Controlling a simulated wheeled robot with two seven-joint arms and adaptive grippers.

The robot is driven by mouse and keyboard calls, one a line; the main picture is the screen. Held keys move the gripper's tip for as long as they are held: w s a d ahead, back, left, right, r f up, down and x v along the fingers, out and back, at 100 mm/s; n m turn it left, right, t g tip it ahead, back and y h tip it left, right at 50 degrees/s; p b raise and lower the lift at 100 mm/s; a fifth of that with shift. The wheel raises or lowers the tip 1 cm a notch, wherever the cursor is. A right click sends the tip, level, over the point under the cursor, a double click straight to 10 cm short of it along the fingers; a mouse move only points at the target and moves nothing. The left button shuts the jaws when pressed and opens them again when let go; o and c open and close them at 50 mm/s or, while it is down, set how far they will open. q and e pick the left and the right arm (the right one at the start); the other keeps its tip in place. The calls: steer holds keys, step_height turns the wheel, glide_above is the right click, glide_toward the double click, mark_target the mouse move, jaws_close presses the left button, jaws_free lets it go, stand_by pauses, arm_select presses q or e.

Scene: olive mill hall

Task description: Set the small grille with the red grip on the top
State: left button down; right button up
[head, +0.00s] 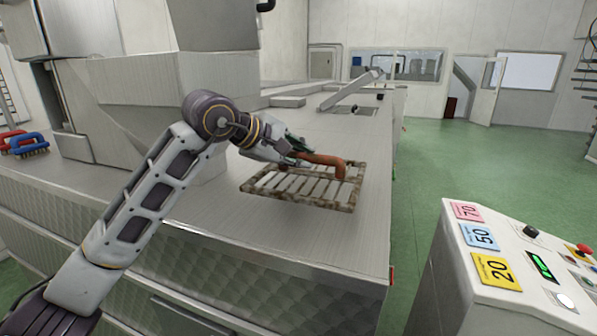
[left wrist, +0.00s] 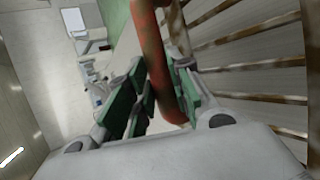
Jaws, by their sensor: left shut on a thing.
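The small grille (head: 285,191) is a rusty, slatted rectangular frame with a red-brown grip (head: 338,166) standing up from it. In the head view it is at the top of the large metal machine, near its right front corner. I cannot tell whether it rests flat on the surface or is held just above it. My left gripper (head: 296,153) is shut on the grip, coming from the left. In the left wrist view the red grip (left wrist: 158,75) runs between the green finger pads, with the grille's slats (left wrist: 245,45) to the right. My right gripper is not in view.
The machine's metal top (head: 345,125) is mostly bare. A control panel (head: 515,255) with coloured number labels and buttons stands at the lower right. Red and blue handled brushes (head: 25,142) lie at the far left. Green floor (head: 450,165) is open beyond the right edge.

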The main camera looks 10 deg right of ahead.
mark_target(301, 173)
arm_select(q)
steer(key=shift+f, duration=0.1)
stand_by(0.3)
steer(key=shift+f+p, duration=0.35)
steer(key=shift+f, duration=1.55)
steer(key=shift+f, duration=0.15)
steer(key=c, duration=1.3)
jaws_free()
steer(key=shift+s+a+r, duration=0.15)
steer(key=shift+a+r, duration=0.1)
steer(key=b+v, duration=0.2)
steer(key=v, duration=0.9)
steer(key=shift+s+a+r+b, duration=0.1)
steer(key=shift+b, duration=0.2)
